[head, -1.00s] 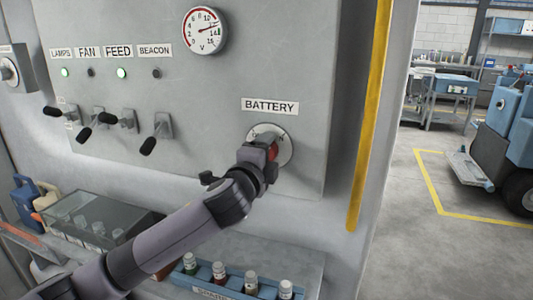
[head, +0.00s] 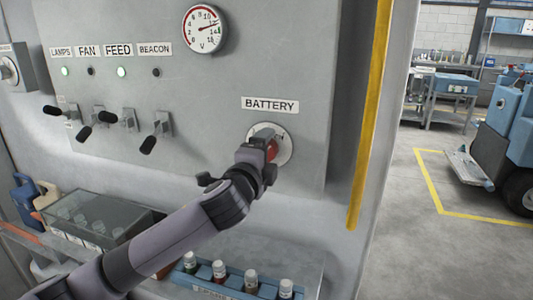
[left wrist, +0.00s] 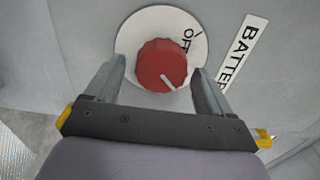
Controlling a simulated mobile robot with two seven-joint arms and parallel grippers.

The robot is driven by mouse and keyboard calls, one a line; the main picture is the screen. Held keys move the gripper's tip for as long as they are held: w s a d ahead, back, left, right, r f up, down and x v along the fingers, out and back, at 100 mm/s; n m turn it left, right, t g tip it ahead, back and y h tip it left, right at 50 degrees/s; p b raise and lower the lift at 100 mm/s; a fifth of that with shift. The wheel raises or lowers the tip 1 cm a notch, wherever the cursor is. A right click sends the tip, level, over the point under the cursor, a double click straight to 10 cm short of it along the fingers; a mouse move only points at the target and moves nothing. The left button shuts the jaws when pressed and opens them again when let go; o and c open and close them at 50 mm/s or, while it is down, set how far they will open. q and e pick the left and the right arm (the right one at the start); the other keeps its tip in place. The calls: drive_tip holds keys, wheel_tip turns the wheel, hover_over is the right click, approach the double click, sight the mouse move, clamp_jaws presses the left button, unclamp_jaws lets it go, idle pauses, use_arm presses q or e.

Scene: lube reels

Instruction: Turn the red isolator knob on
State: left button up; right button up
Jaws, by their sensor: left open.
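The red isolator knob (left wrist: 160,62) sits on a round white plate (left wrist: 132,40) under the BATTERY label (head: 270,104). In the left wrist view a white pointer line on the knob runs toward the lower right, and the letters OFF (left wrist: 187,40) show on the plate beside it. In the head view the knob (head: 272,149) is partly hidden by my left gripper (head: 264,153). My left gripper is open, with one finger on each side of the knob; gaps show between fingers and knob. My right gripper is not in view.
Several black-handled toggle levers (head: 162,132) are left of the knob, below indicator lamps. A voltmeter (head: 205,29) is above. A blue bottle rack (head: 235,280) and a clear-lidded box (head: 98,215) stand below the panel. A yellow strip (head: 370,115) runs along the right edge.

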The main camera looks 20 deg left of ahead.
use_arm(q)
drive_tip(key=s+b, duration=0.1)
drive_tip(key=s, duration=0.5)
drive_tip(key=shift+a, duration=0.15)
drive_tip(key=shift+s+f, duration=0.1)
